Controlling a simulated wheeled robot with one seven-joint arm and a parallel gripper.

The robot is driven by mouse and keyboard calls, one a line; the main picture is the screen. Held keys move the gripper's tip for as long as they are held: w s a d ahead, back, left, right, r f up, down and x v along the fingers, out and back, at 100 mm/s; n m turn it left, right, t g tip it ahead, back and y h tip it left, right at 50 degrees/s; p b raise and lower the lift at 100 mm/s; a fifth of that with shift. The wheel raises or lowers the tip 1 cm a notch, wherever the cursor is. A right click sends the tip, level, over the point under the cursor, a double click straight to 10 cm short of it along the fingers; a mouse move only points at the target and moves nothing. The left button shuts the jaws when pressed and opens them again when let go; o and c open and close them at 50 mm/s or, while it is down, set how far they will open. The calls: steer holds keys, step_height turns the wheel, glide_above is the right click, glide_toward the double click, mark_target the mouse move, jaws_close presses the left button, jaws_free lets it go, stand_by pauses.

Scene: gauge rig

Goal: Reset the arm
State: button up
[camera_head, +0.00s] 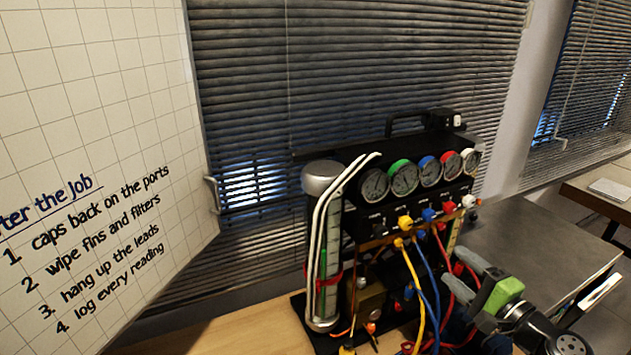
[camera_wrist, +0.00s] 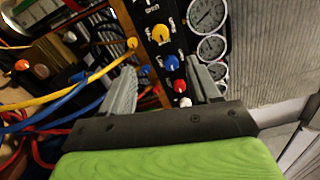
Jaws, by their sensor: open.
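My gripper (camera_head: 460,275) is at the lower right in the head view, in front of the right end of the gauge rig (camera_head: 375,222). Its green body faces the camera. In the wrist view my gripper (camera_wrist: 165,82) shows two grey fingers spread apart with nothing held between them. Beyond the fingers are the yellow knob (camera_wrist: 160,34), blue knob (camera_wrist: 171,62), red knob (camera_wrist: 179,86) and white knob (camera_wrist: 185,102) of the rig. Whether a finger touches the rig or a hose is not clear.
Yellow (camera_head: 416,285), blue and red hoses hang from the rig close to my gripper. A silver cylinder (camera_head: 322,180) stands at the rig's left. A whiteboard (camera_head: 90,120) with a written list fills the left. A grey surface (camera_head: 530,240) lies to the right.

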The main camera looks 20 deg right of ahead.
steer(key=w+a+f+n+g+y+b, duration=0.1)
steer(key=w+a+f+n+g+y, duration=0.15)
steer(key=a+n+g, duration=0.6)
steer(key=w+a+f+n+g+y, duration=0.2)
steer(key=w+a+n, duration=0.15)
steer(key=a, duration=0.95)
steer(key=s+a+r+n+g+h, duration=0.1)
steer(key=s+a+n+h, duration=0.1)
steer(key=s, duration=0.6)
steer(key=s+a+r+n+g+h+b, duration=0.1)
steer(key=s+a+r+n+h, duration=0.1)
steer(key=s+a+n, duration=0.3)
steer(key=s+a+h, duration=0.1)
steer(key=s+a, duration=0.1)
steer(key=s, duration=0.1)
steer(key=shift+s+n, duration=0.2)
steer(key=shift+n, duration=0.1)
steer(key=shift+c, duration=0.2)
